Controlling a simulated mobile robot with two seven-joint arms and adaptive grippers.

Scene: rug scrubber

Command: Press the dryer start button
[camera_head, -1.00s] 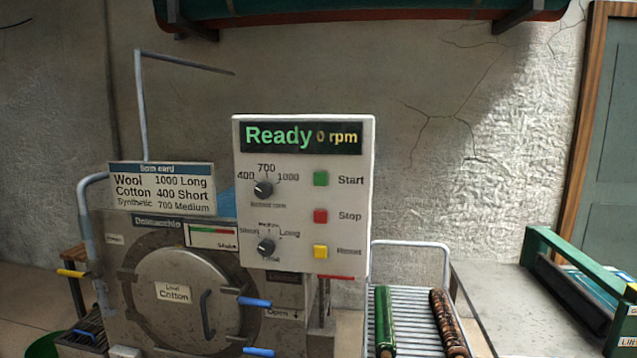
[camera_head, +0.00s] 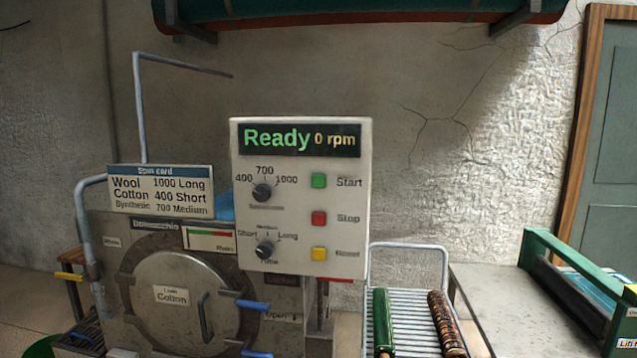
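The dryer's control panel (camera_head: 345,215) stands upright in the middle of the view. Its display (camera_head: 301,139) reads "Ready 0 rpm". The green Start button (camera_head: 318,181) is at the panel's upper right, above the red Stop button (camera_head: 319,218) and a yellow button (camera_head: 319,254). A speed dial (camera_head: 262,192) marked 400, 700 and 1000 and a time dial (camera_head: 265,249) marked Short to Long sit on the left. The dryer's round door (camera_head: 178,318) is closed and its label reads Cotton. Neither of my grippers is in view.
A spin card (camera_head: 160,190) lists Wool 1000 Long, Cotton 400 Short, Synthetic 700 Medium. A slatted rack (camera_head: 407,325) holds a green roll (camera_head: 383,320) and a brown patterned roll (camera_head: 446,322). A grey table (camera_head: 490,290) with a green-framed machine (camera_head: 575,265) stands at the right.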

